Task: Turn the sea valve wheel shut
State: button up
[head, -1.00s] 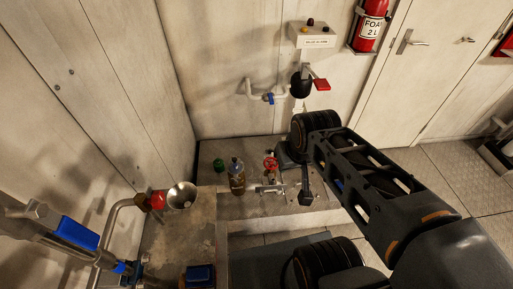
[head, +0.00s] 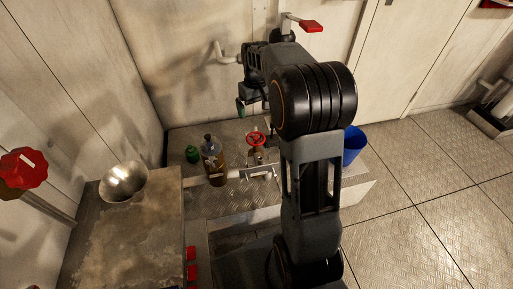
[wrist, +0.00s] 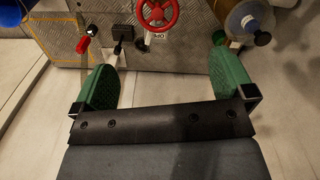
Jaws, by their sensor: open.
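The red valve wheel (head: 256,138) sits on a metal valve body on the low plated bench in the head view. In the wrist view the same wheel (wrist: 158,13) is at the top edge, partly cut off, with a white label beside it that reads "OPEN" upside down. My gripper (wrist: 161,82) is open, its green-padded fingers wide apart with nothing between them. The wheel lies beyond the fingertips, roughly in line with the gap, and is not touched. In the head view one green finger of my gripper (head: 241,106) shows above and left of the wheel; the rest is mostly hidden by my arm.
A brown bottle (head: 214,165) and a green-topped item (head: 192,154) stand left of the wheel. A blue container (head: 353,144) is to the right. A metal funnel (head: 124,181) and a larger red knob (head: 22,168) are at left. A red-handled lever (wrist: 82,42) lies near the wheel.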

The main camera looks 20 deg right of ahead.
aim_at(257, 138)
jog(key=f+b, duration=0.1)
jog(key=f, duration=0.4)
jog(key=f+b, duration=0.2)
jog(key=f, duration=0.3)
jog(key=f+b, duration=0.1)
jog(key=f, duration=0.4)
jog(key=shift+w+d+f+b, duration=0.3)
jog(key=shift+w+b, duration=0.05)
jog(key=shift+w, duration=0.05)
jog(key=c, duration=1.1)
